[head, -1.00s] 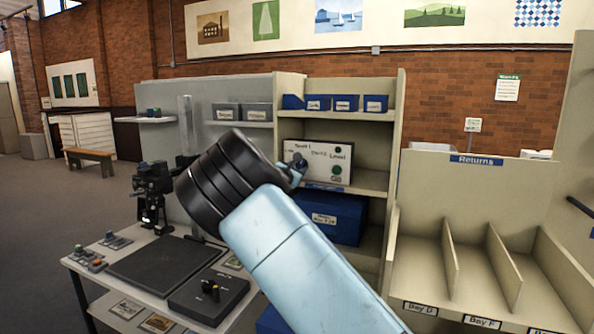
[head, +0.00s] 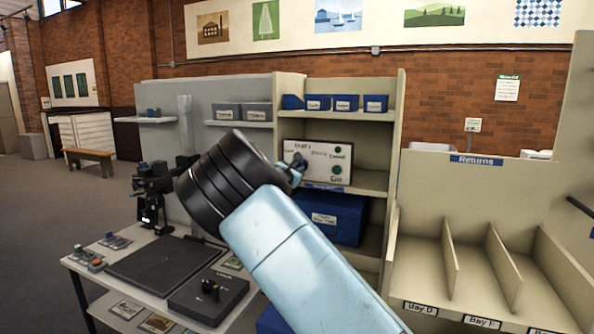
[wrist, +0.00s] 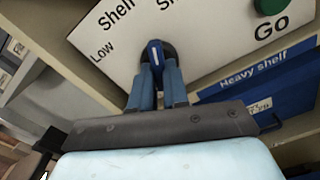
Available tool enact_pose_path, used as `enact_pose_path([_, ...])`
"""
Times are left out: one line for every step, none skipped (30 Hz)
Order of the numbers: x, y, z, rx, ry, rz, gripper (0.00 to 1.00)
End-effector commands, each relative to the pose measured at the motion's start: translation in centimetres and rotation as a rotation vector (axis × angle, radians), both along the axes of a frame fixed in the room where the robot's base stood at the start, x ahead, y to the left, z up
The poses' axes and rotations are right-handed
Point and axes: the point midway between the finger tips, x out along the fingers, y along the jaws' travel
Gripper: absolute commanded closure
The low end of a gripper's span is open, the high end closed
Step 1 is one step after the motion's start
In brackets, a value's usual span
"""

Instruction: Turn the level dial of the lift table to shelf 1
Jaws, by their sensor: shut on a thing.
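The white control panel (wrist: 210,40) of the lift table stands in a shelf bay; it also shows in the head view (head: 318,168). Its level dial (wrist: 155,52) is a dark round knob with a blue grip bar and a white line. In the wrist view, the line points up, leaning slightly left. "Low" is left of the dial and "Shelf" labels are above, with their numbers cut off. I cannot tell exactly which mark the line meets. My gripper (wrist: 158,80) is shut on the dial, one finger on each side; it also shows in the head view (head: 296,172).
A green Go button (wrist: 270,5) is on the panel's right. A side wall (head: 290,110) borders the bay. A worktable (head: 155,262) with devices stands left, Returns bays (head: 475,230) right.

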Motion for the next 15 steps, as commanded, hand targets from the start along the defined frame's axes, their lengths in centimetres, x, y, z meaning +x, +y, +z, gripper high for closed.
enact_pose_path([-0.01,-0.05,-0.04,-0.005,0.002,-0.001,1.0])
enact_pose_path([-0.01,-0.05,-0.04,-0.01,0.004,-0.001,1.0])
enact_pose_path([0.0,-0.06,-0.05,-0.022,0.009,-0.001,1.0])
enact_pose_path([0.0,-0.07,-0.05,-0.035,0.014,0.0,1.0])
enact_pose_path([0.0,-0.08,-0.06,-0.052,0.02,0.0,1.0])
enact_pose_path([0.01,-0.11,-0.05,-0.078,0.03,-0.001,1.0])
enact_pose_path([0.03,-0.14,-0.05,-0.102,0.039,-0.001,1.0])
enact_pose_path([0.03,-0.14,-0.08,-0.126,0.048,-0.001,1.0])
enact_pose_path([0.03,-0.12,-0.1,-0.16,0.06,0.0,1.0])
enact_pose_path([0.02,-0.12,-0.07,-0.186,0.069,0.0,1.0])
enact_pose_path([0.01,-0.11,-0.05,-0.21,0.077,-0.001,1.0])
enact_pose_path([0.01,-0.09,-0.04,-0.242,0.089,0.0,1.0])
enact_pose_path([0.01,-0.07,-0.06,-0.264,0.097,0.0,1.0])
enact_pose_path([0.01,-0.06,-0.07,-0.285,0.106,0.0,1.0])
enact_pose_path([0.01,-0.09,-0.06,-0.312,0.114,0.0,1.0])
